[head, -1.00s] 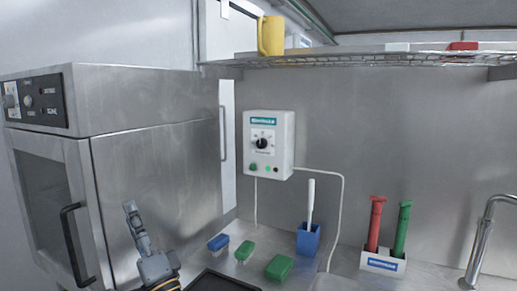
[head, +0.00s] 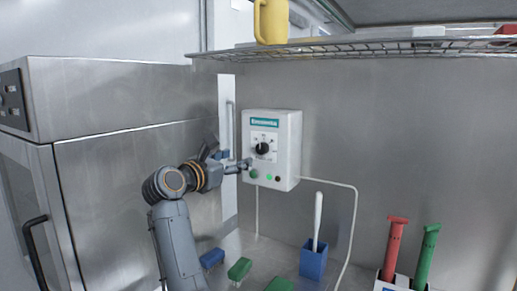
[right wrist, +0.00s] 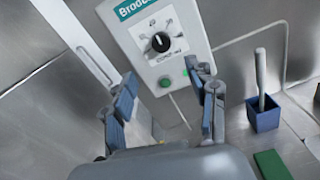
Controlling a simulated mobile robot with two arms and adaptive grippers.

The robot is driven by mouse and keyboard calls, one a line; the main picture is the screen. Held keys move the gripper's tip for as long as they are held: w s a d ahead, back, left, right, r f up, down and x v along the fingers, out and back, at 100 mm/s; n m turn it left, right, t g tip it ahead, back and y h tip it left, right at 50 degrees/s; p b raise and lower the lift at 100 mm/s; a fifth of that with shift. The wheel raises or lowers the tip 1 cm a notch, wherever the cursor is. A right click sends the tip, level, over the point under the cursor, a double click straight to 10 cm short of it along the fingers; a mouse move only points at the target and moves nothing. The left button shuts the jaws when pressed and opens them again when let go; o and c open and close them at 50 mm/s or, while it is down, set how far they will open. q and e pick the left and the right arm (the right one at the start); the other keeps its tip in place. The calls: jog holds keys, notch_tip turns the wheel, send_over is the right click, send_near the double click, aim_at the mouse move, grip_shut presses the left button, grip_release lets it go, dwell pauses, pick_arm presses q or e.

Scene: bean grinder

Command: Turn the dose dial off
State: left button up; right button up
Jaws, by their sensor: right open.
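The dose dial (head: 263,149) is a round black knob on the front of a white control box (head: 289,150) mounted on the steel wall. The dial also shows in the right wrist view (right wrist: 160,43), upright on its panel with printed marks around it; I cannot read its setting. My right gripper (head: 232,158) is open and empty, just left of the box front and slightly below the dial. In the right wrist view its two fingers (right wrist: 160,80) spread below the dial, apart from it. My left gripper is not in view.
A green button (head: 253,174) and small lamps sit under the dial. A white cable (head: 355,215) runs from the box. A wire shelf (head: 370,48) hangs above. A blue holder (head: 313,262) and brushes stand below. A steel oven (head: 130,150) is at left.

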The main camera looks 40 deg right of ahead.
send_near(260, 149)
jog(key=d, duration=0.2)
jog(key=x, duration=0.2)
jog(key=p+x, duration=0.2)
jog(key=x, duration=0.1)
jog(key=shift+w+d, duration=0.2)
jog(key=shift+w, duration=0.15)
jog(key=shift+w+d, duration=0.15)
jog(key=shift+d, duration=0.35)
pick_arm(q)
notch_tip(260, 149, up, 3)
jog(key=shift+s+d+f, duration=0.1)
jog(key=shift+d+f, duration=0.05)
pick_arm(e)
jog(key=shift+f, duration=0.1)
jog(key=c, duration=1.2)
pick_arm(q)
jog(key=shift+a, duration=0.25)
pick_arm(e)
jog(key=shift+o, duration=0.2)
